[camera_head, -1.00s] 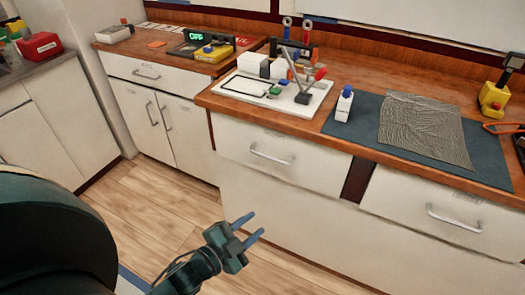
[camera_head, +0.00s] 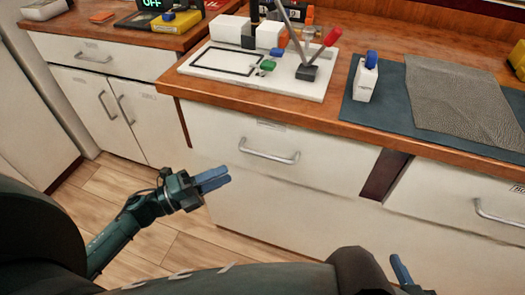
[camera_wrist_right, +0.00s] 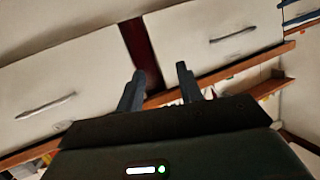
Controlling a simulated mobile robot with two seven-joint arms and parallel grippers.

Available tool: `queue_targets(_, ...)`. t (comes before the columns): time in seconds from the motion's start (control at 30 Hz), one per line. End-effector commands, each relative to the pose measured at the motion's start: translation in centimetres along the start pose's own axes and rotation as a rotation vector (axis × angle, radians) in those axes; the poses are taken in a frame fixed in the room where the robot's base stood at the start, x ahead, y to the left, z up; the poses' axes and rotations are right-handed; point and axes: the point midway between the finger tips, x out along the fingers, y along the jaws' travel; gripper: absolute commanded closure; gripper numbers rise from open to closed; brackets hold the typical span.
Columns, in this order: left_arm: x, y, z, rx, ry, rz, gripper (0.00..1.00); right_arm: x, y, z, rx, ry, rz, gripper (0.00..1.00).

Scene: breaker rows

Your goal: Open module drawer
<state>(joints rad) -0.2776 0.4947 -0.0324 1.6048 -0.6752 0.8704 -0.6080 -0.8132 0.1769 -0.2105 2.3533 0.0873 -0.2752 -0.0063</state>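A white drawer (camera_head: 330,165) with a silver bar handle (camera_head: 268,152) is under the wooden counter in the middle of the head view. It looks shut, and its small label is unreadable. Another white drawer (camera_head: 440,200) is at the right, with its handle (camera_head: 500,218) near the picture edge. My left gripper (camera_head: 221,180) is in front of the cabinet, left of and below the middle handle, apart from it. Its fingers overlap in the view. My right gripper shows one blue finger at the bottom right (camera_head: 402,272); in the right wrist view (camera_wrist_right: 159,88) its fingers are apart and empty.
A white board (camera_head: 310,92) with a lever and small parts stands on the counter (camera_head: 345,125). A lower cabinet (camera_head: 70,90) is at the left.

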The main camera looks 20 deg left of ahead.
Motion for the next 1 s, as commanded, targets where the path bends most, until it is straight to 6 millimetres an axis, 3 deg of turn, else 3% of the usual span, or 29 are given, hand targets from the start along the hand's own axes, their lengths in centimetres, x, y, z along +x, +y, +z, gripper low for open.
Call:
queue_targets(0.6, 11.1, -0.1, 0.0, -0.004, -0.002, -0.002, 0.68, 0.2, -0.2, 0.1, 0.007, -0.022, -0.004, 0.64)
queue_targets(0.8, 12.6, -0.1, 0.0, -0.004, -0.002, 0.000, 0.68, 0.2, -0.2, 0.2, 0.008, -0.025, -0.005, 0.64)
queue_targets(1.0, 12.8, 0.0, 0.0, -0.005, -0.002, 0.001, 0.68, 0.2, -0.2, 0.2, 0.008, -0.026, -0.005, 0.64)
